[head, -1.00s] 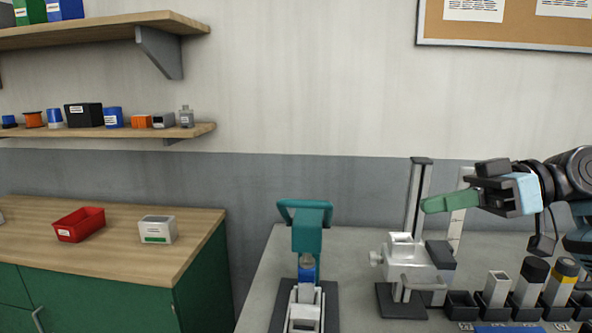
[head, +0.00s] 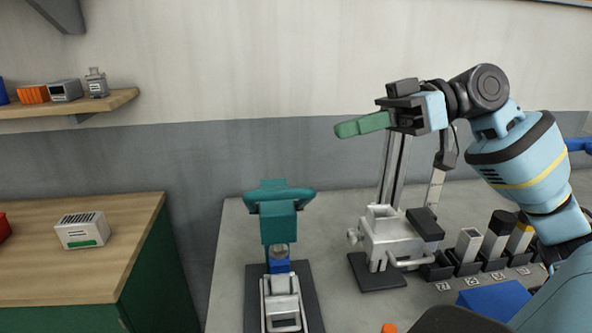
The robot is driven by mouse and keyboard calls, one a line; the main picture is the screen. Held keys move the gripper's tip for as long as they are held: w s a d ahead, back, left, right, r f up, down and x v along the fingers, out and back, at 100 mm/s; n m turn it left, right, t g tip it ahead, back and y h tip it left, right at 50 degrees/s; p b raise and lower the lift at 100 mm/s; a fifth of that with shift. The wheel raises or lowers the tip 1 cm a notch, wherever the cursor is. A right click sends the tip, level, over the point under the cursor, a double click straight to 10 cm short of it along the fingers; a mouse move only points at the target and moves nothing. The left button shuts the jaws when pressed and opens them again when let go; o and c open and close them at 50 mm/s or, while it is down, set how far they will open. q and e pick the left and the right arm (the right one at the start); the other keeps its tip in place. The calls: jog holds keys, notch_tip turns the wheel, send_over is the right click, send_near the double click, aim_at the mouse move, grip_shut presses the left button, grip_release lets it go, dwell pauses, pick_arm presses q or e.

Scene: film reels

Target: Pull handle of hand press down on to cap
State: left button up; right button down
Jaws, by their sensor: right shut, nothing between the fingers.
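The hand press (head: 278,222) is teal and stands on a dark base on the grey bench. Its handle (head: 279,196) is a wide teal bar at the top, in a raised position. Below the press head a small blue item with a grey top (head: 279,263) sits over the silver fixture (head: 283,303); whether the head touches it I cannot tell. My right gripper (head: 346,129) has green fingers. It is shut and empty, in the air above and right of the handle, pointing left and apart from it. My left gripper is out of view.
A silver machine (head: 388,236) with an upright post stands right of the press. A row of dark holders with cylinders (head: 470,245) and a blue block (head: 495,298) lie further right. A wooden counter (head: 125,215) with a grey box (head: 83,230) is at left.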

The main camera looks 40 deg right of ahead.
send_over(297, 189)
jog(key=d, duration=0.3)
jog(key=shift+w+f, duration=0.15)
jog(key=shift+f, duration=0.7)
jog(key=a+f, duration=0.2)
jog(key=f, duration=0.1)
jog(key=shift+w+a, duration=0.2)
jog(key=shift+w, duration=0.1)
jog(key=shift+s+f, duration=0.1)
jog(key=shift+f, duration=0.35)
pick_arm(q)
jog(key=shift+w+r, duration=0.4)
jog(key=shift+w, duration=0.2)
pick_arm(e)
jog(key=shift+a+f, duration=0.1)
jog(key=shift+f, duration=0.05)
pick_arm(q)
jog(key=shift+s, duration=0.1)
pick_arm(e)
jog(key=shift+f, duration=0.1)
